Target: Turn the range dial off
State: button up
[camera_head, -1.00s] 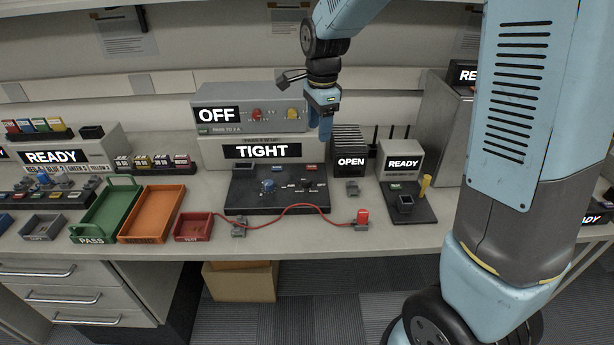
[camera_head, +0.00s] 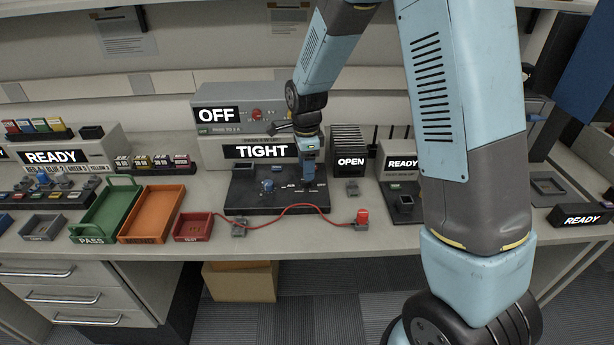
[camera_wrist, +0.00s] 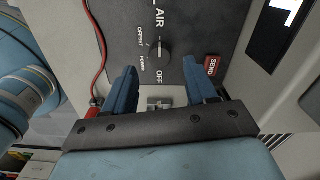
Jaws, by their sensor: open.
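The range dial (camera_wrist: 158,52) is a small black round knob on a dark panel, seen in the wrist view. Labels around it read AIR, OFFSET, POWER and OFF. My gripper (camera_wrist: 160,78) is open, with its two blue fingers on either side of the dial's line and the dial just beyond the fingertips. No contact with the dial shows. In the head view my gripper (camera_head: 309,184) hangs over the right part of the dark panel (camera_head: 245,202) and hides the dial. A lit display reading TIGHT (camera_head: 262,151) stands behind the panel.
A red SEND button (camera_wrist: 212,65) sits right of the fingers. A red cable (camera_head: 300,207) crosses the panel front. Orange (camera_head: 152,238) and green trays stand left; an OPEN display (camera_head: 351,162) stands right.

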aim_at(306, 183)
jog(key=shift+f, duration=2.05)
jog(key=c, duration=1)
jog(key=shift+d, duration=0.15)
grip_shut()
jog(key=shift+c, duration=0.3)
grip_release()
